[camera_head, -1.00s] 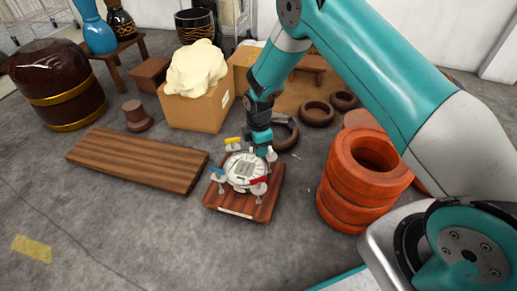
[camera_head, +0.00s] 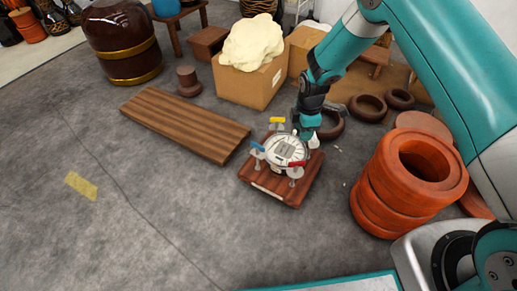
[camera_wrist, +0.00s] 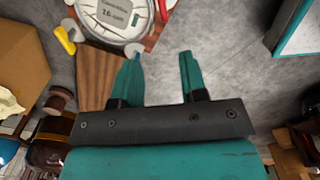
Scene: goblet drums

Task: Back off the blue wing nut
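The blue wing nut (camera_head: 257,147) sits on the left side of a round white-topped fixture (camera_head: 289,152) mounted on a reddish wooden base (camera_head: 266,180). My gripper (camera_head: 309,136) appears over the fixture's far right side in the head view. In the wrist view my gripper (camera_wrist: 160,72) is open, with nothing visible between its fingers. A small bit of the blue nut (camera_wrist: 137,56) shows at the left fingertip, the rest hidden behind that finger; I cannot tell if they touch. A yellow wing nut (camera_head: 277,120) and a red one (camera_head: 296,164) are on the same fixture.
A striped plank (camera_head: 185,125) lies left of the base. Stacked orange rings (camera_head: 375,205) stand to its right. A cardboard box (camera_head: 250,85) with a cream lump is behind, and dark rings (camera_head: 367,107) lie at the back right.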

